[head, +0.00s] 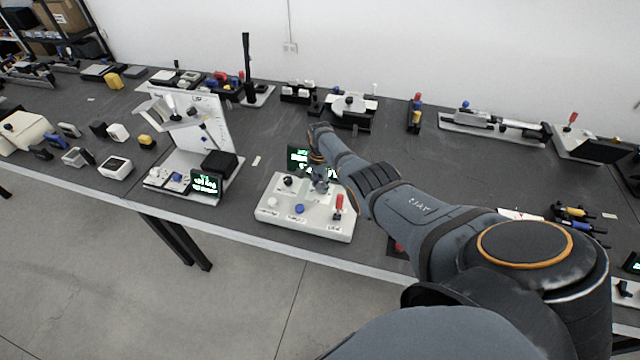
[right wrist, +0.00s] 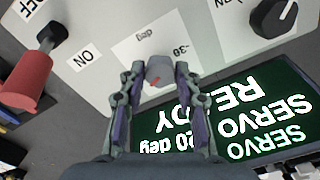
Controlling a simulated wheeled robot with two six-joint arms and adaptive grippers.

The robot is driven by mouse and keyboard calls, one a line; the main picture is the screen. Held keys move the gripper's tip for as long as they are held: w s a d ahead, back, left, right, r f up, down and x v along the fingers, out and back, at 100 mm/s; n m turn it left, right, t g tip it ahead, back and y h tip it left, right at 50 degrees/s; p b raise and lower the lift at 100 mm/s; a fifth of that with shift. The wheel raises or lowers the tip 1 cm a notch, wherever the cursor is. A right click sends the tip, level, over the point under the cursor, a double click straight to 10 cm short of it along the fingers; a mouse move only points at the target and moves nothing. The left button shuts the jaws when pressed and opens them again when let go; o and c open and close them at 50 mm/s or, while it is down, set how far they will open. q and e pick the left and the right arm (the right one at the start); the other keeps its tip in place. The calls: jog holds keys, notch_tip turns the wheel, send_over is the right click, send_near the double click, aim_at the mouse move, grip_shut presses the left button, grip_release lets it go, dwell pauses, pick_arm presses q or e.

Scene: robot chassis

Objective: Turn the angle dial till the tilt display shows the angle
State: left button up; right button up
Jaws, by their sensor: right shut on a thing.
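My right gripper (right wrist: 160,75) is shut on the grey angle dial (right wrist: 160,68), one finger on each side of it. The dial has a red mark and sits on a white label with upside-down print that includes "-30" and "deg". In the head view my right gripper (head: 320,182) covers the dial on the white control panel (head: 275,221). The display (right wrist: 265,115) is dark with bright text, upside down in the wrist view; I read "SERVO", "READY" and "20 deg". In the head view the display (head: 297,155) is partly hidden by my arm. My left gripper is not in view.
A red-handled switch (right wrist: 30,75) with ON and OFF labels stands beside the dial. A black knob (right wrist: 272,17) is on its other side. The panel also has a blue button (head: 299,209).

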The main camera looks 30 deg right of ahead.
aim_at(320, 186)
jog(key=o, duration=1.2)
jog(key=shift+c, duration=0.2)
notch_tip(320, 186, up, 12)
